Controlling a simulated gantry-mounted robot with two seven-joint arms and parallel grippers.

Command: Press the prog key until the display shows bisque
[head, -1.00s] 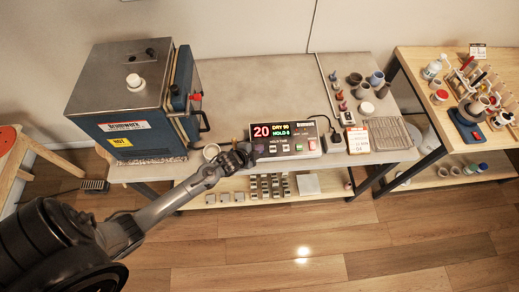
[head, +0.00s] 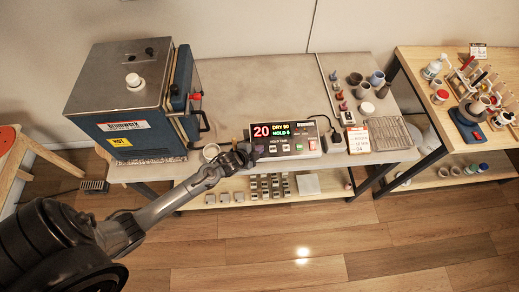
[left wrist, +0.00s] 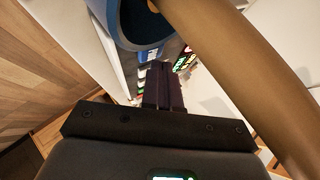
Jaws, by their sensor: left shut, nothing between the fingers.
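The controller box (head: 290,140) stands near the front edge of the grey table. Its lit display (head: 271,130) shows a red "20", a yellow line starting with "DRY" and a green line starting with "HOLD"; the digits after them are too small to read surely. The keys are too small to tell apart, and the box's lower left corner is partly hidden by my gripper. My left gripper (head: 245,153) is shut and empty, its tips at that corner; I cannot tell whether they touch. In the left wrist view the closed fingers (left wrist: 163,95) point toward small lit panels.
A blue kiln (head: 135,100) stands at the table's left. A small cup (head: 211,152) sits close beside my left gripper. A black adapter (head: 333,142), a price card (head: 358,139) and small pots are to the right. The table behind the controller is clear. A large tan curve (left wrist: 250,70) crosses the wrist view.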

